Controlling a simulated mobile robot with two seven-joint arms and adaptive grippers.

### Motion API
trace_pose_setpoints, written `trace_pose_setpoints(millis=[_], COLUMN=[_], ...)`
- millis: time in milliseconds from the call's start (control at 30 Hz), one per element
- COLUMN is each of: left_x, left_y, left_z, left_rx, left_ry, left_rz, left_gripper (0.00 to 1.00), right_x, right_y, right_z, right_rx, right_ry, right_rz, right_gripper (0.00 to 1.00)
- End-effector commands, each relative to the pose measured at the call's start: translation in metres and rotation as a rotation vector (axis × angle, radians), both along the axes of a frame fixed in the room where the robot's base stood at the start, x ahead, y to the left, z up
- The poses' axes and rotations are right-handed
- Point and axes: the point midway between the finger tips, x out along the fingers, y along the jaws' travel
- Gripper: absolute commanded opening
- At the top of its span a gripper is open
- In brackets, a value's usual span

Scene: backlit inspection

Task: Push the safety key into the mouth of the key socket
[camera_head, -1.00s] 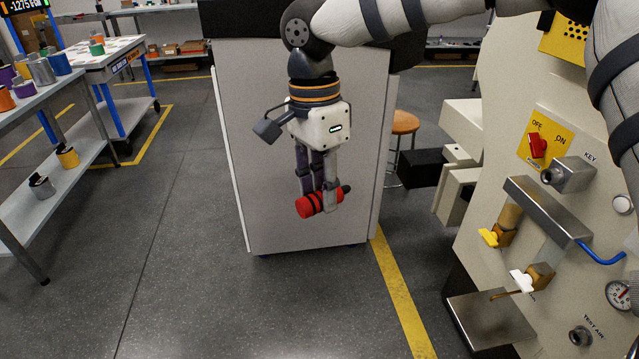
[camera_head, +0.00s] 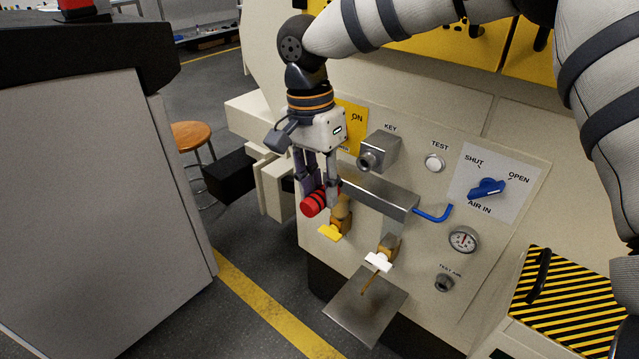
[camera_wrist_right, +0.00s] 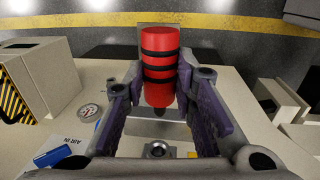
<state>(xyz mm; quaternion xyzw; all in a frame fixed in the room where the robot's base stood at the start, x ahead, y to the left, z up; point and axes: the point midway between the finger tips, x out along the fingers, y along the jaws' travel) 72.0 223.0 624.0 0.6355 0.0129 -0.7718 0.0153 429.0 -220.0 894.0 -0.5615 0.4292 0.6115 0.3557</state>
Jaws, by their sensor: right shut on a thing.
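The safety key (camera_head: 314,202) is a red cylinder with black bands. My right gripper (camera_head: 322,192) is shut on it and holds it in front of the machine panel. In the head view the key is left of and below the key socket and apart from it. In the right wrist view the key (camera_wrist_right: 160,68) stands between the fingers of my right gripper (camera_wrist_right: 160,100), with its dark tip toward the panel. The key socket (camera_head: 374,157) is a metal block with a round mouth, under the label KEY. The socket mouth (camera_wrist_right: 159,150) also shows in the right wrist view. My left gripper is not in view.
A metal bar (camera_head: 385,197) juts out below the socket, close to the gripper. Yellow (camera_head: 333,232) and white (camera_head: 379,260) tap handles hang under it. A blue AIR IN handle (camera_head: 486,188) is to the right. A grey cabinet (camera_head: 90,200) stands at left, with open floor between.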

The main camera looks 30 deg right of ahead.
Motion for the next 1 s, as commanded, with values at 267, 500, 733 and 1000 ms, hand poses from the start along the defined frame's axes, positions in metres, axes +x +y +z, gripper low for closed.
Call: trace_pose_setpoints(millis=[267,500,733,1000], left_x=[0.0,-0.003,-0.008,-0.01], left_y=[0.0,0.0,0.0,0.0], left_z=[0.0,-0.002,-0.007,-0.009], left_rx=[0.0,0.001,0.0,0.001], left_ry=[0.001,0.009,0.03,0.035], left_rz=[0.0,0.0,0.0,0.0], left_gripper=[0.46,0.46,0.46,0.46], right_x=[0.0,0.007,0.018,0.022], right_y=[0.0,-0.015,-0.042,-0.054], right_z=[0.0,-0.002,-0.003,0.0], right_rx=[0.0,0.001,0.001,0.0], right_ry=[0.0,0.003,0.003,0.001], right_rz=[0.001,-0.001,-0.001,0.001], right_gripper=[0.0,0.0,0.0,0.0])
